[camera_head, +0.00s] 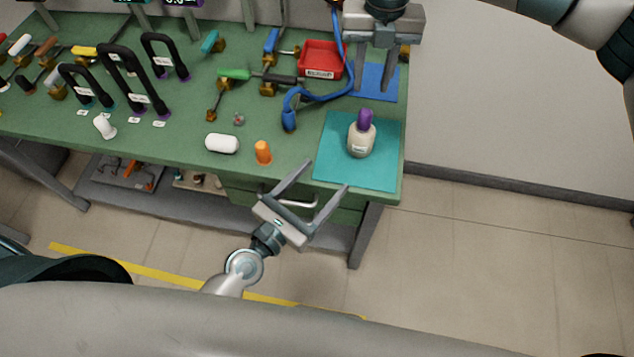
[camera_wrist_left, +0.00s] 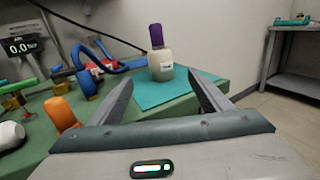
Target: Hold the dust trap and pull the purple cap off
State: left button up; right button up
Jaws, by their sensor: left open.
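The dust trap (camera_head: 360,141) is a cream bottle with a label, upright on a teal mat (camera_head: 333,166) at the bench's right end. Its purple cap (camera_head: 364,117) sits on top. In the left wrist view, the dust trap (camera_wrist_left: 160,66) and purple cap (camera_wrist_left: 156,36) stand ahead, beyond my fingertips. My left gripper (camera_head: 327,176) is open and empty near the bench's front edge, short of the mat. My right gripper (camera_head: 372,92) points down, open and empty, and appears raised above the bench behind the dust trap.
An orange piece (camera_head: 263,152) and a white capsule (camera_head: 222,143) lie near the front edge. A blue hose (camera_head: 290,116) curls left of the mat. A red tray (camera_head: 321,60) stands behind. Tools and black handles crowd the left.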

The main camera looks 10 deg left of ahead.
aim_at(362, 135)
pick_arm(q)
jog(key=x, duration=1.6)
jog(key=shift+w+d, duration=0.1)
jog(key=shift+w, duration=0.15)
jog(key=shift+c, duration=0.3)
jog(key=c, duration=1.7)
jog(key=shift+o, duration=0.2)
pick_arm(e)
jog(key=o, duration=0.4)
